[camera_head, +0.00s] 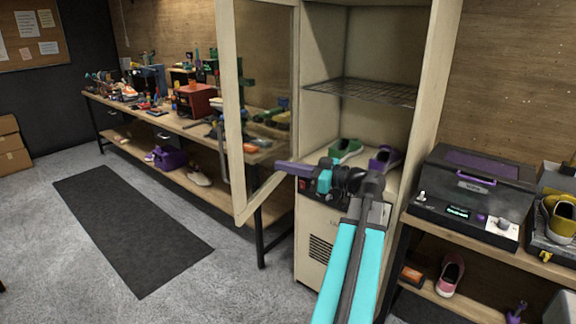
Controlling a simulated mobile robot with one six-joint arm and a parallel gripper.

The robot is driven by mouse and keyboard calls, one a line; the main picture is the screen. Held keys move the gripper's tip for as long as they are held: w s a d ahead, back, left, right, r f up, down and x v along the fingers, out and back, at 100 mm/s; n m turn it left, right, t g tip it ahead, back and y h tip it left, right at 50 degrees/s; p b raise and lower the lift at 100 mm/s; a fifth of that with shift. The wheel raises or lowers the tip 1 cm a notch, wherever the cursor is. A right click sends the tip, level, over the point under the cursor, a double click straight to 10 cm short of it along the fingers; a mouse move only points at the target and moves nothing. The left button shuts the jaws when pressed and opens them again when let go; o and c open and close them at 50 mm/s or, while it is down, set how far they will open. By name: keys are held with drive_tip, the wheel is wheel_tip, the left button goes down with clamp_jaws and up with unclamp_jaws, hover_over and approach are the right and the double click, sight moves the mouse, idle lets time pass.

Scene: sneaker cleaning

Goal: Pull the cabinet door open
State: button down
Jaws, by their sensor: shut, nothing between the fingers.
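The tall cream cabinet (426,80) stands in the middle of the view. Its glass-paned door (231,100) stands open, swung out to the left, so the inside shows. A grey vertical bar (222,155) shows at the door's free edge and looks like its handle. Inside are a wire shelf (365,92) and, lower down, a green shoe (346,148) and a purple shoe (384,160). My gripper (283,168) is shut and empty in front of the cabinet opening, pointing left toward the door. I cannot tell whether it touches the door. My arm hides part of the cabinet's lower front.
A long workbench (180,127) full of tools stands behind the door on the left. A dark mat (130,225) lies on open floor. On the right, a bench (480,249) holds a dark machine (470,190) and a yellow shoe (560,217). Boxes (12,150) stand far left.

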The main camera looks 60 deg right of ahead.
sight(240, 158)
drive_tip(key=p+x, duration=0.3)
drive_tip(key=x, duration=0.8)
drive_tip(key=shift+w+a, duration=0.1)
drive_tip(key=shift+w, duration=0.25)
